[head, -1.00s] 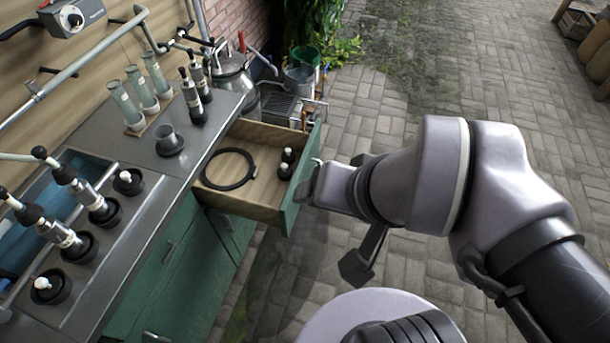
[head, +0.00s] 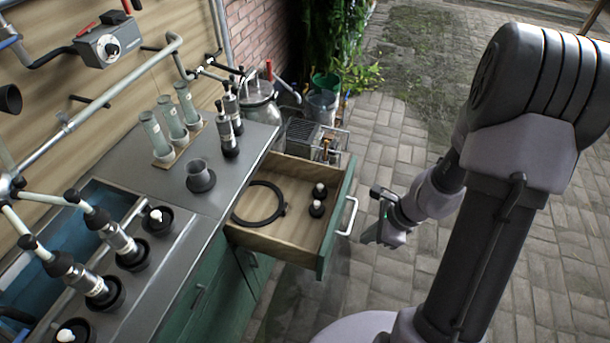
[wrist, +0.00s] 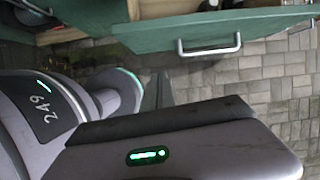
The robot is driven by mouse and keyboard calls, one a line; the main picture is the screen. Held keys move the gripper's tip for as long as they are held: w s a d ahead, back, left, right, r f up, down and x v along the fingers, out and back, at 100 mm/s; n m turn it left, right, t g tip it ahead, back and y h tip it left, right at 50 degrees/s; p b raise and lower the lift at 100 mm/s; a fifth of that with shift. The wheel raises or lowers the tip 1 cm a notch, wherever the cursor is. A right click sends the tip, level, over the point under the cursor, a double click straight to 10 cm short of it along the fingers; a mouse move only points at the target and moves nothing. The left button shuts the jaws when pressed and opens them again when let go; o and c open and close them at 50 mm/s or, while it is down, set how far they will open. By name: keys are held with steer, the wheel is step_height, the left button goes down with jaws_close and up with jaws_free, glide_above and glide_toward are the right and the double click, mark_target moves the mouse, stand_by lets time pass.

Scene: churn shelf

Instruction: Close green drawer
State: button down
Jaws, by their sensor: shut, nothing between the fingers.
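The green drawer (head: 325,232) is pulled out from the cabinet under the metal counter in the head view, its inside showing. It holds a black ring-shaped hose (head: 259,203) and two small black-and-white fittings (head: 318,198). Its pale bar handle (head: 347,217) is on the front. The green front (wrist: 160,36) and handle (wrist: 209,50) also show along the top of the wrist view. My gripper (head: 376,238) is shut and empty, a little to the right of the handle and apart from it.
The metal counter (head: 237,165) at left carries milking clusters, glass tubes (head: 168,125) and a dark cup (head: 200,177). A wire rack (head: 310,137) and buckets (head: 322,105) stand behind the drawer. The paved floor (head: 380,135) to the right is open.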

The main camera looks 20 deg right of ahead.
steer(key=w+a+f+b, duration=0.1)
steer(key=a+f+b, duration=0.2)
steer(key=f, duration=0.2)
steer(key=w+a+f+m+b, duration=0.1)
steer(key=w+a+f+b, duration=0.1)
steer(key=f, duration=0.4)
steer(key=shift+w+a+f+b, duration=0.15)
steer(key=shift+a+f+b, duration=0.25)
steer(key=shift+b, duration=0.6)
steer(key=shift+w+a+r, duration=0.1)
steer(key=shift+r, duration=0.05)
